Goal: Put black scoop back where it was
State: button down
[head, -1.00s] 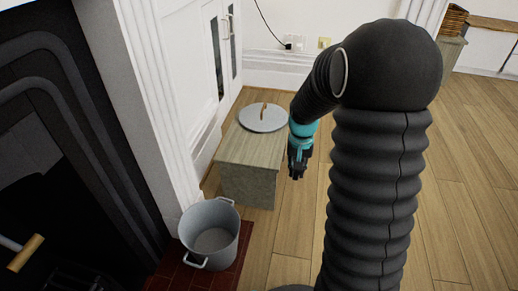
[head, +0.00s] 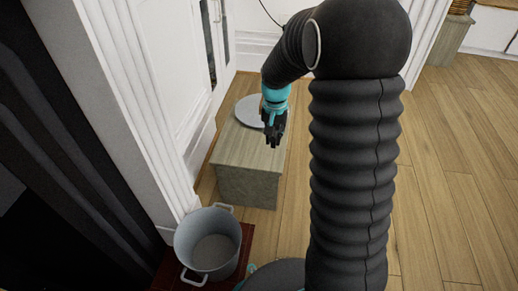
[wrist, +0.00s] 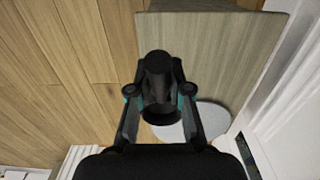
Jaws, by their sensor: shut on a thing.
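My gripper (head: 273,140) is in front of the wooden box's right part in the head view, with the grey lid behind it. In the wrist view it is shut on a dark, rounded thing, the black scoop (wrist: 158,72), which sits between the two fingers. The scoop is very dark, so its full shape is hard to tell. In the head view I cannot tell it apart from the black fingers. The wooden box (head: 238,158) stands against the white wall and also fills the upper middle of the wrist view (wrist: 225,50).
A round grey lid (head: 247,111) lies on the box; part of it shows in the wrist view (wrist: 205,121). An open grey pot (head: 208,245) stands on the red tiles by the dark fireplace. White cabinets line the left. Wooden floor (head: 445,170) is clear on the right.

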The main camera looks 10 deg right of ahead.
jog(key=shift+w+a+f+b, duration=0.2)
jog(key=shift+w+a+f, duration=0.2)
jog(key=shift+a+f, duration=0.55)
jog(key=shift+w+a+f+b, duration=0.2)
jog(key=shift+w+a+f, duration=0.25)
jog(key=shift+f, duration=0.9)
jog(key=shift+w+a+f+b, duration=0.25)
jog(key=shift+a+f, duration=0.5)
jog(key=shift+f, duration=0.4)
jog(key=shift+f, duration=0.1)
jog(key=c, duration=1.1)
grip_release()
notch_tip(320, 180, up, 12)
jog(key=p, duration=0.2)
jog(key=s+d+r+n+t, duration=0.1)
jog(key=s+r+n+t, duration=0.15)
jog(key=s+r, duration=1.05)
jog(key=s+d+n+t, duration=0.1)
jog(key=s+n+t, duration=0.1)
jog(key=s, duration=1.3)
jog(key=shift+s+t, duration=0.2)
jog(key=shift+t, duration=0.35)
